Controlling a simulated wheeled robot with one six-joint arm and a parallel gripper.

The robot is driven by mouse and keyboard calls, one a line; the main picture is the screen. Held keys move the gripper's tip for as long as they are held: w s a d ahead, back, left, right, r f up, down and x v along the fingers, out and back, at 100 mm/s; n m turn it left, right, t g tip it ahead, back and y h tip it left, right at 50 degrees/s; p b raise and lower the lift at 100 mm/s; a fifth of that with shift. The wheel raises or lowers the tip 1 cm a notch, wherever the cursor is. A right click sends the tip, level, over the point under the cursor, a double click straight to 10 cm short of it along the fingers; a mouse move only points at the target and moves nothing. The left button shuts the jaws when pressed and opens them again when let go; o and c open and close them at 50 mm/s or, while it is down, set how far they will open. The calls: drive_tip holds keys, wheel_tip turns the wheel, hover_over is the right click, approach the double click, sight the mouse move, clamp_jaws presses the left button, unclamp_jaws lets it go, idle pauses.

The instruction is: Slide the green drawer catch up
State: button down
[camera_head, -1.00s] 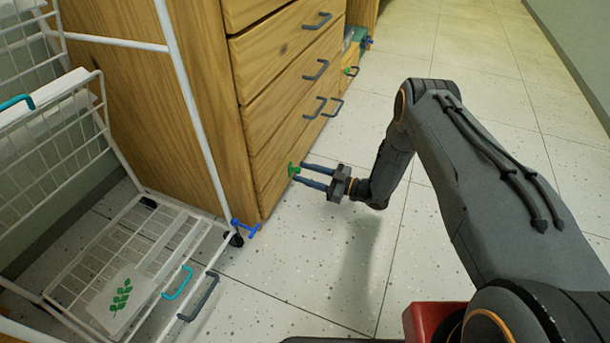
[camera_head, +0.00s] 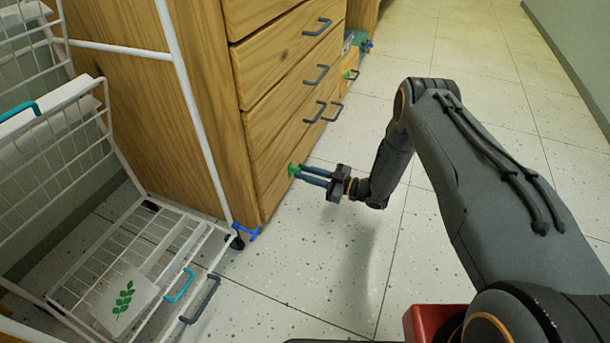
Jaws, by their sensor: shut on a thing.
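The green drawer catch (camera_head: 291,170) is a small piece on the front of the wooden drawer cabinet (camera_head: 194,113), low down near the bottom drawer. My gripper (camera_head: 299,174) reaches it from the right. Its two dark blue-grey fingers are close together and shut on the catch. The fingers hide part of the catch, so its exact position along its travel cannot be told.
Grey drawer handles (camera_head: 316,75) stick out above the gripper. A white wire basket rack (camera_head: 170,225) with teal and grey handles stands at the left. A blue clip (camera_head: 246,232) sits by its wheel. The tiled floor (camera_head: 430,255) at right is clear.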

drive_tip(key=shift+r+p, duration=0.4)
drive_tip(key=shift+r, duration=0.6)
drive_tip(key=c, duration=1.6)
unclamp_jaws()
drive_tip(key=shift+p+v, duration=1.4)
drive_tip(key=shift+v, duration=2.5)
